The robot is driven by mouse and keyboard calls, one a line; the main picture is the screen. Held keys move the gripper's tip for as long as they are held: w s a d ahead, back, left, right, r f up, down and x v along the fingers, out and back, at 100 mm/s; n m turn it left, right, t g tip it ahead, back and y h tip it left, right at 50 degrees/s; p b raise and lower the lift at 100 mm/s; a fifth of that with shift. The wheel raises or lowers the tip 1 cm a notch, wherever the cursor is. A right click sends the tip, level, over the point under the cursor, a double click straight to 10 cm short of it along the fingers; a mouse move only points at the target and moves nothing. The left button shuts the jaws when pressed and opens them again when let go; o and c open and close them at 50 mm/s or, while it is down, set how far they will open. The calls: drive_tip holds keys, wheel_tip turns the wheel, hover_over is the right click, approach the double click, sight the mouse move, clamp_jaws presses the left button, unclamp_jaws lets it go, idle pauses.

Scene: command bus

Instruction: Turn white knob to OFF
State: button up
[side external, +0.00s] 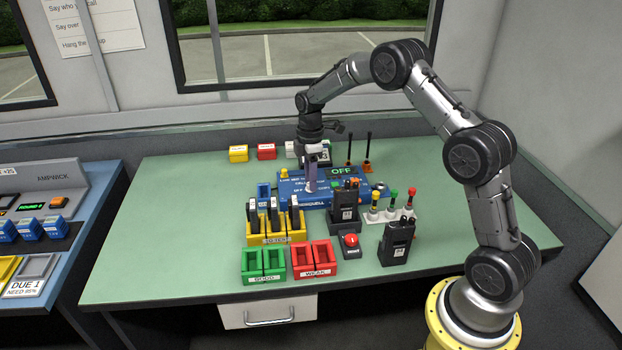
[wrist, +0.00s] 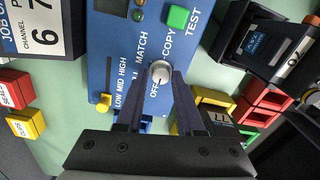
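The white knob (wrist: 160,72) sits on the blue panel (wrist: 112,45) in the wrist view, with OFF, LOW, MID, HIGH, MATCH and COPY printed around it. I cannot make out where it points. My gripper (wrist: 163,82) has one dark finger on each side of the knob, with the tips close to it. I cannot tell whether they press on it. In the side view my gripper (side external: 311,188) reaches down over the blue unit (side external: 290,189) and hides the knob.
Radios in a yellow rack (side external: 298,238), green bins (side external: 263,264), red bins (side external: 312,261) and a red button (side external: 351,241) stand in front of the unit. A radio (side external: 397,242) stands at right. A green TEST button (wrist: 178,17) is near the knob. The table's left side is clear.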

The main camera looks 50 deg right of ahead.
drive_tip(key=shift+o, duration=1.2)
wheel_tip(320, 180, up, 14)
drive_tip(key=shift+w+f, duration=0.1)
drive_tip(key=shift+f, duration=0.05)
